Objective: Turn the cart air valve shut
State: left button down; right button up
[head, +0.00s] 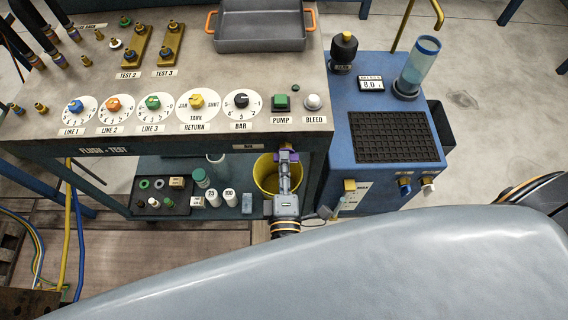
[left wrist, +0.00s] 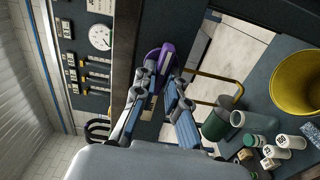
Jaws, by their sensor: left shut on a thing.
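My left gripper (head: 286,166) reaches to the front edge of the bench, at its right end. It is shut on a purple part (head: 292,155), which looks like a valve handle. In the left wrist view the purple part (left wrist: 153,56) sits between and just beyond the fingertips (left wrist: 162,78), and the fingers hide some of it. I cannot read a label on it or tell how far it is turned. My right gripper is out of view.
The bench (head: 110,55) carries dials and a grey tray (head: 262,45). A yellow bucket (head: 265,180) stands close beside and below my left gripper. Bottles and cups stand on the lower shelf (head: 155,165). A blue cart (head: 385,180) with knobs stands to the right.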

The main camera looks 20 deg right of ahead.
pick_arm(q)
jog(key=shift+r+n, duration=0.1)
jog(key=shift+n, duration=0.4)
jog(key=c, duration=1.4)
grip_release()
jog(key=v, duration=1.2)
